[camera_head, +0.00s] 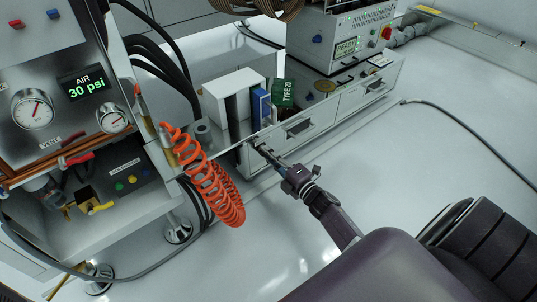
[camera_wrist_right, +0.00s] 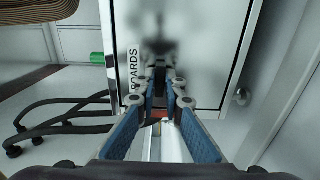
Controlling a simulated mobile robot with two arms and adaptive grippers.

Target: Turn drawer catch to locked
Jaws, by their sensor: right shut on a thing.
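My right gripper (camera_head: 264,151) reaches the left end of the cabinet's front drawer (camera_head: 318,122). In the right wrist view the gripper (camera_wrist_right: 158,84) is closed on a small dark part, which I take to be the drawer catch, in front of the metal drawer face (camera_wrist_right: 192,62) marked "BOARDS". The fingers hide most of the catch, so its angle cannot be read. A small red patch (camera_wrist_right: 158,113) shows between the fingers. The drawer looks shut in the head view. My left gripper is not in view.
An air panel (camera_head: 60,125) reading 30 psi and a coiled orange hose (camera_head: 215,190) stand left of my right gripper. A white holder, a blue binder (camera_head: 261,106) and a green "TYPE 20" card (camera_head: 284,93) sit on the cabinet. Floor (camera_head: 440,165) at right is mostly clear, with a dark cable.

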